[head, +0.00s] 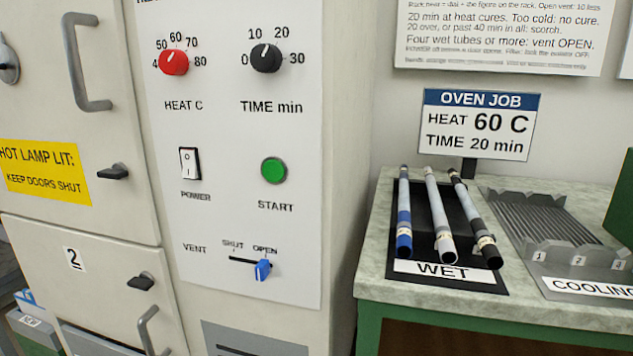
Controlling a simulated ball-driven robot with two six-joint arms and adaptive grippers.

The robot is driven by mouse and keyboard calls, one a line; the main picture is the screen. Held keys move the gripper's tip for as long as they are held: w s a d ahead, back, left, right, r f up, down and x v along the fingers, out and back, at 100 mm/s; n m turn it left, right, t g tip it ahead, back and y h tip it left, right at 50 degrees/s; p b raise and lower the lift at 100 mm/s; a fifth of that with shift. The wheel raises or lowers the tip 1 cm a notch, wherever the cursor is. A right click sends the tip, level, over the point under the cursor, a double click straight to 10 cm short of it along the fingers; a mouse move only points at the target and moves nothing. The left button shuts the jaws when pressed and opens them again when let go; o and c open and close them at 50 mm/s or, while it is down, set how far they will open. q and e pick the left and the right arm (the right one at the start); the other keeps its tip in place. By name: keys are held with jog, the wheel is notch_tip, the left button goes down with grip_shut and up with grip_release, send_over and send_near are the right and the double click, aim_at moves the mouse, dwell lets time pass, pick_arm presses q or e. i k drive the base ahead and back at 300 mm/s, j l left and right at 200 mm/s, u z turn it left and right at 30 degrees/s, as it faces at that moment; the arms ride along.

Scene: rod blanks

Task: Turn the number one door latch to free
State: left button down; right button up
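The upper oven door (115,110) fills the upper left and looks closed. Its number label is not in view; the door below it carries a 2. A small black latch (114,171) sits at the upper door's right edge, its lever lying about level and pointing left. The lower door (50,280) has a similar black latch (141,281), also pointing left. Neither of my grippers is in view, and nothing touches either latch.
The control panel (225,215) stands right of the doors, with a red heat dial (173,61), black time dial (265,58), green start button (273,170) and blue vent slider (263,269) at OPEN. Rods lie on the wet rack (440,271) beside a cooling rack (590,255). Door handles (75,60) stick out.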

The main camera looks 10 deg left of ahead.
aim_at(119, 171)
jog(key=u, duration=1.6)
